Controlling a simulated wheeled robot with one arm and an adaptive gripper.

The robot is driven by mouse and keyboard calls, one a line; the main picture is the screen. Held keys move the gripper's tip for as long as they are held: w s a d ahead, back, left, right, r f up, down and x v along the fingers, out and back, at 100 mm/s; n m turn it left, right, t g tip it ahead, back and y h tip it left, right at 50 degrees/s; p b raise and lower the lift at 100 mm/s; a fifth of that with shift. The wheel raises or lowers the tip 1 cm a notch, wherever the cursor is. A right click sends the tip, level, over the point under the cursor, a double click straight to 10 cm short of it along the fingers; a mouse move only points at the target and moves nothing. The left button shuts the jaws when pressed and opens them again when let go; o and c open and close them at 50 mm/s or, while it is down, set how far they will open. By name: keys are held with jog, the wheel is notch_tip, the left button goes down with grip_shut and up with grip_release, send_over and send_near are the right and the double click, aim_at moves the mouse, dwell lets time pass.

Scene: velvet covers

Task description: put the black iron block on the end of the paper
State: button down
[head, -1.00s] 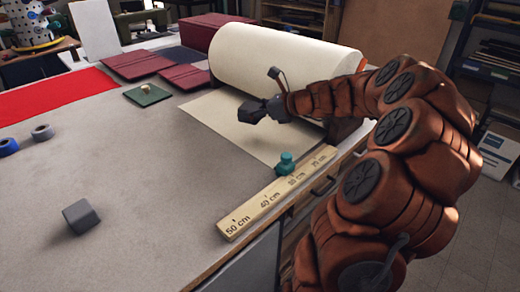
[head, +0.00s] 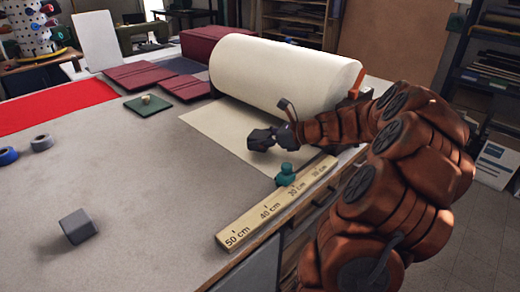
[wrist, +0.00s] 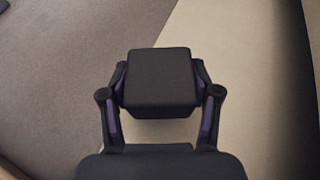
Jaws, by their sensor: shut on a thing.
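The black iron block (wrist: 162,78) is held between the two fingers of my gripper (wrist: 160,100) in the wrist view. In the head view the block (head: 260,140) is a small dark shape at the tip of my gripper (head: 274,137). It is over the cream paper (head: 215,120), which runs from a large roll (head: 280,72) onto the grey table. In the wrist view the paper's edge (wrist: 240,60) passes behind the block, with bare table to its left. I cannot tell whether the block touches the paper.
A wooden ruler (head: 255,218) with a teal knobbed piece (head: 285,175) lies along the table's front edge, close to my gripper. A grey block (head: 77,226) sits front left.

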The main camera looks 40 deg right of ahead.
jog(key=shift+f, duration=1.65)
jog(key=shift+c, duration=1.2)
grip_release()
jog(key=shift+f, duration=0.15)
jog(key=v, duration=1.2)
jog(key=shift+b, duration=0.35)
jog(key=shift+s+d, duration=0.1)
